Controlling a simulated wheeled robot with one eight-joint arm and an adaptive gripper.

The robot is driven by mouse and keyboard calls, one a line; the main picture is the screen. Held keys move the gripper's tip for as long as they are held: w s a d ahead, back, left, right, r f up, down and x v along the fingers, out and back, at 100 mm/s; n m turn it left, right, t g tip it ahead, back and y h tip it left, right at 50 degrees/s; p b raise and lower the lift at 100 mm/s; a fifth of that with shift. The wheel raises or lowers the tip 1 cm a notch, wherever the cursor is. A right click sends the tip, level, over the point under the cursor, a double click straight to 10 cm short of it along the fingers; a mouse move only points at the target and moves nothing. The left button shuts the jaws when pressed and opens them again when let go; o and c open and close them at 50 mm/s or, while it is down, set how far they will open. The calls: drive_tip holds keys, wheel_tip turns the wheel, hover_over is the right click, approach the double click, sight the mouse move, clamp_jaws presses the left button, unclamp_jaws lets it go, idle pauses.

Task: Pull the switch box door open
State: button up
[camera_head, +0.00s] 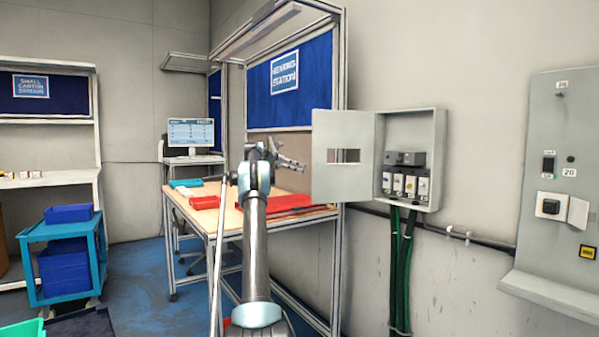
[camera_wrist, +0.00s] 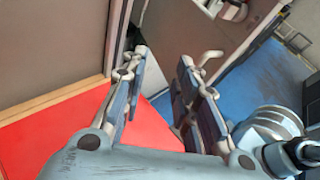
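The grey switch box (camera_head: 438,160) is mounted on the wall right of centre in the head view. Its door (camera_head: 340,130) stands swung open to the left, with a small rectangular window. A row of breakers (camera_head: 404,183) shows inside the box. My gripper (camera_head: 288,152) is left of the door, above the workbench, and appears apart from the door. In the wrist view my gripper (camera_wrist: 160,68) has its two fingers spread with nothing between them. I cannot make out the switch box door in the wrist view.
The workbench (camera_head: 268,200) behind my arm carries red trays (camera_head: 290,202). Green cables (camera_head: 400,260) hang under the switch box. A grey wall panel (camera_head: 555,120) with a ledge is at the right. A blue cart (camera_head: 60,262) stands at the left.

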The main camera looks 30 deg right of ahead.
drive_tip(key=shift+s+d, duration=0.15)
drive_tip(key=shift+d, duration=0.3)
drive_tip(key=shift+c, duration=0.9)
drive_tip(key=c, duration=0.4)
drive_tip(key=shift+r+m+t+h, duration=0.3)
drive_tip(key=shift+r+m+h, duration=0.05)
drive_tip(key=shift+m+h, duration=0.15)
clamp_jaws()
drive_tip(key=s+a+r+m+t+h, duration=0.1)
drive_tip(key=s+a+m+t+h, duration=0.55)
drive_tip(key=a+m+t, duration=0.4)
drive_tip(key=s+d+n+t, duration=0.1)
drive_tip(key=s+d+n, duration=0.1)
drive_tip(key=d, duration=0.5)
drive_tip(key=shift+s+d+r, duration=0.15)
drive_tip(key=shift+s, duration=0.7)
